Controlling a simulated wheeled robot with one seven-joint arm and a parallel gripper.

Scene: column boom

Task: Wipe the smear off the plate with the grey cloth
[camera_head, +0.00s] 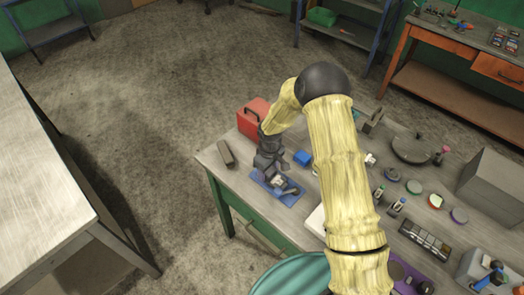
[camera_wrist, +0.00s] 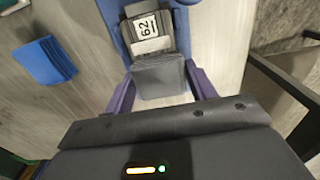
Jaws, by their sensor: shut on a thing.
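My gripper (camera_wrist: 161,84) has its two purple fingers on either side of a folded grey cloth (camera_wrist: 160,77) and is shut on it. Just beyond the cloth in the wrist view is a small grey plate (camera_wrist: 147,26) with a white label reading 62. The plate sits on a blue base (camera_wrist: 112,22), which also shows as a blue patch on the bench in the head view (camera_head: 289,199). My gripper (camera_head: 271,172) is low over this base there. The cloth hides the near part of the plate. I cannot make out a smear.
A blue folded thing (camera_wrist: 45,60) lies to the left in the wrist view. On the bench (camera_head: 213,158) are a dark block (camera_head: 226,153), a red case (camera_head: 254,117) and, to the right, several small items. The bench edge is close by.

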